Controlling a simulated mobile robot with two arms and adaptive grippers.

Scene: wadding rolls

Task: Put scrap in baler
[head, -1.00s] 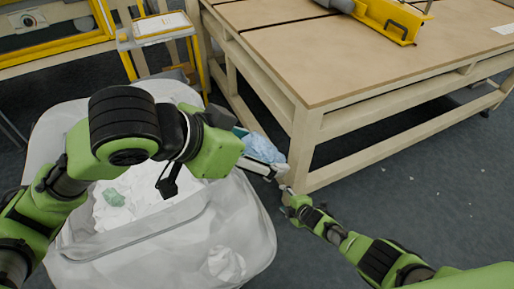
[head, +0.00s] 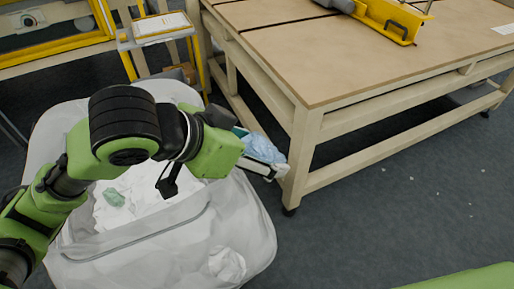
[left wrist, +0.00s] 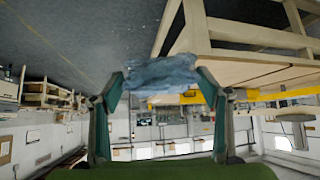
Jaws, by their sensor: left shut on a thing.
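A piece of blue, crumpled scrap (head: 262,148) is held in my left gripper (head: 264,163), beside the table's near corner and off the right side of a large white bag-like bin (head: 135,243). In the left wrist view the scrap (left wrist: 160,73) spans the gap between the two fingertips of my left gripper (left wrist: 162,84). White scrap and a green piece (head: 114,197) lie inside the bin. My forearm hides part of the bin's inside. I cannot tell which thing is the baler. My right gripper is out of view.
A wooden table (head: 390,60) with a yellow tool (head: 388,20) on it stands at the upper right. A yellow-framed stand (head: 160,30) is behind the bin. A whitish crumpled patch (head: 227,264) shows at the bin's front. The floor at right is clear but for small bits.

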